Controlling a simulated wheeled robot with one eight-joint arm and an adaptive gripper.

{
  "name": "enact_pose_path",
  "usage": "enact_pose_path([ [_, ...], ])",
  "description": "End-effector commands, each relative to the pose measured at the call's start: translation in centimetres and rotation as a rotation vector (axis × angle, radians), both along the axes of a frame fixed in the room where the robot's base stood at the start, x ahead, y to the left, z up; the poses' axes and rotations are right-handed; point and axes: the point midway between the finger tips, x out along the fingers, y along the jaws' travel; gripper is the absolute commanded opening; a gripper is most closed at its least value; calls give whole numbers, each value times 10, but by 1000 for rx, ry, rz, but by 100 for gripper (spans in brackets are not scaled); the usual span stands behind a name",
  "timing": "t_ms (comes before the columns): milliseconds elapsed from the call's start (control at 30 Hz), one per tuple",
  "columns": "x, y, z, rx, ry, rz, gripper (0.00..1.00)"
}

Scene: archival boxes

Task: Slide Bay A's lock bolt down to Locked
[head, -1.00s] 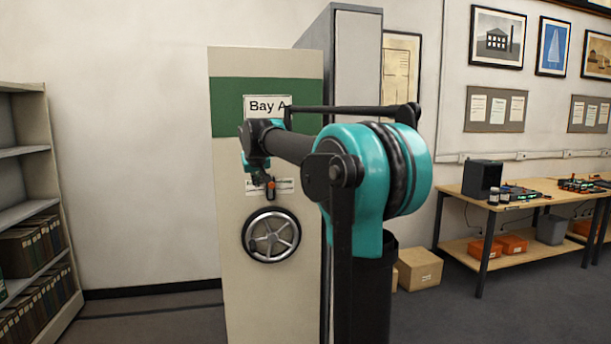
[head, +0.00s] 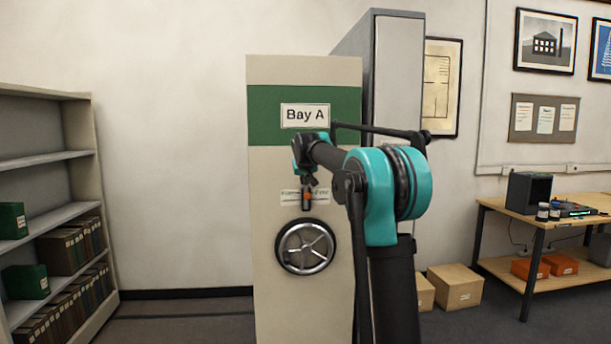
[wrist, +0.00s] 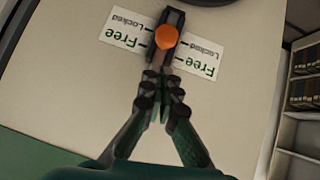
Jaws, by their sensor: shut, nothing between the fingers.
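Bay A's lock bolt has an orange knob (wrist: 166,37) in a dark upright slot (wrist: 173,15). In the upside-down wrist view, the knob sits about level with the Locked marks, past the Free marks, on the label plates (wrist: 127,27) either side. The knob also shows in the head view (head: 306,198), small and partly behind my gripper. My gripper (wrist: 158,84) is shut and empty. Its fingertips are at the Free side of the knob, close to it; I cannot tell whether they touch. The Bay A sign (head: 305,115) is above.
A spoked handwheel (head: 305,247) is on the panel (head: 265,190) just below the bolt. A shelf unit (head: 75,150) stands at the left. A workbench (head: 490,204) and cardboard boxes (head: 455,287) are at the right. Floor between shelf and panel looks clear.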

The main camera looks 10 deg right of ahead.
Motion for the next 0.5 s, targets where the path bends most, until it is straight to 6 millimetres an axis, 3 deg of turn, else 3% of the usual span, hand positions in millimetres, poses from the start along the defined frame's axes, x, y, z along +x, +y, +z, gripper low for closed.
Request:
enact_pose_path([
  [200,1,-4,-23,0,0,0,0],
  [500,2,-5,-29,-1,0,1,0],
])
